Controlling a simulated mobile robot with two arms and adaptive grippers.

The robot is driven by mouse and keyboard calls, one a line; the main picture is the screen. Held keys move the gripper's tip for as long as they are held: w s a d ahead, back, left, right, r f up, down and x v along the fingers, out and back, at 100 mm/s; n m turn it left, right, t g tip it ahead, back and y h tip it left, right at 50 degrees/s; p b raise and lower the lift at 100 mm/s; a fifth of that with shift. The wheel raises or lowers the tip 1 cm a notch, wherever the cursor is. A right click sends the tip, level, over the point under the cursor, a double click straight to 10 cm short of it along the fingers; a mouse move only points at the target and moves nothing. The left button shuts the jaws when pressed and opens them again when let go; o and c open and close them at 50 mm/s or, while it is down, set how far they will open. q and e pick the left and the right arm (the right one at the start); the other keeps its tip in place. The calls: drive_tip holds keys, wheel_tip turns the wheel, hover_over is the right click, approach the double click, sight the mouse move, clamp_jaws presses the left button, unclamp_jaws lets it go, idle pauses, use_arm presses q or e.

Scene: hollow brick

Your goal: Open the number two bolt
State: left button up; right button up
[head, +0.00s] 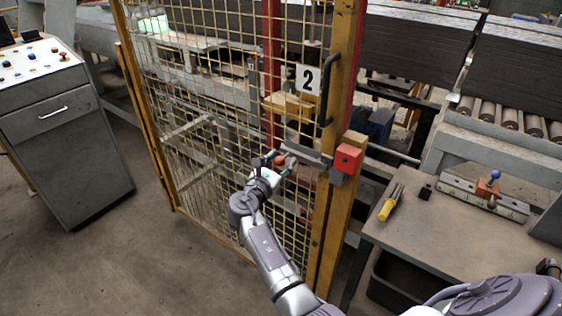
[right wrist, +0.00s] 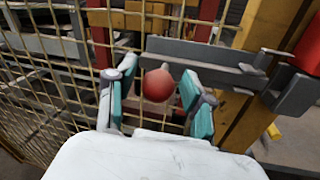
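The number 2 bolt is a grey metal bar (head: 305,153) on the yellow mesh gate (head: 200,150), below the sign with a black 2 (head: 307,80). It also shows in the right wrist view (right wrist: 205,62). Its round red knob (right wrist: 158,85) sits between the teal-padded fingers of my right gripper (right wrist: 156,100), with a visible gap on each side. The gripper is open. In the head view the red knob (head: 280,160) is small and close to the fingertips. The bar's right end meets a grey bracket (right wrist: 297,93) by the post. My left gripper is not in view.
A red box (head: 347,158) is on the yellow post, right of the bolt. A black handle (head: 328,90) is above it. A workbench (head: 440,235) with a yellow-handled tool (head: 390,205) stands right. A grey control cabinet (head: 70,140) stands left. Open floor lies between cabinet and gate.

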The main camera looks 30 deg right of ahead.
drive_tip(key=shift+r, duration=0.15)
wheel_tip(320, 180, up, 10)
drive_tip(key=shift+f, duration=0.15)
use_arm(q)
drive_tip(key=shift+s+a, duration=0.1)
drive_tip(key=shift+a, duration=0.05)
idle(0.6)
